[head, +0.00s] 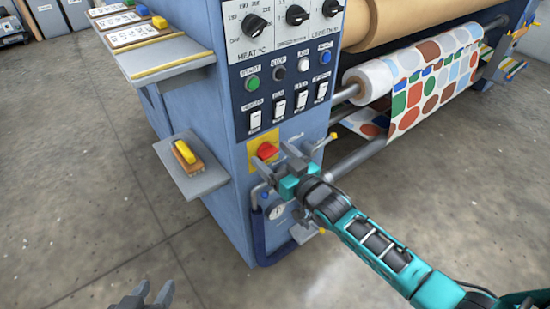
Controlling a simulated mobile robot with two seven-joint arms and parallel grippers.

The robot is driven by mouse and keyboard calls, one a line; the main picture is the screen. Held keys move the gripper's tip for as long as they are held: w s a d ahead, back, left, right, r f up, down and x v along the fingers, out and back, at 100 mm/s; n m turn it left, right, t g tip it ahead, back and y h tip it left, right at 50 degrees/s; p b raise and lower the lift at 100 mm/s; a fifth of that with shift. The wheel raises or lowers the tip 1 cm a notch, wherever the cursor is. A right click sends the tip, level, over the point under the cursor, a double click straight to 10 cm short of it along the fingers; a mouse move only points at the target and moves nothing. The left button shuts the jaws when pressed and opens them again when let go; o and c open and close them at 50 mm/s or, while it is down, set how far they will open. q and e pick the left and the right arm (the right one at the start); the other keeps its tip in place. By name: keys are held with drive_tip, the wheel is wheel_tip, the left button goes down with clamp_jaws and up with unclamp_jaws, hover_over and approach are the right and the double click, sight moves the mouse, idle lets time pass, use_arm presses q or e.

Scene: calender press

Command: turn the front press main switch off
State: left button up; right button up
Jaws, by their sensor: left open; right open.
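The main switch (267,150) is a red knob on a yellow plate (255,164), low on the blue front face of the press. The exact angle of the knob is hard to read. My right gripper (298,162), on a teal arm from the lower right, is open and empty. It is just right of and below the switch in the picture, and I see no clear contact. My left gripper (147,294) is dark grey, open and empty at the bottom edge, far from the switch.
Above the switch are white rocker switches (255,120), coloured buttons (252,84) and black dials (256,25). A gauge (275,210) and dark hose (258,232) sit below. A side shelf (205,183) holds a yellow-handled brush (187,155). Patterned fabric (435,85) hangs at right.

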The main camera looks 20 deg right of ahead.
drive_tip(key=c, duration=1)
drive_tip(key=shift+c, duration=0.2)
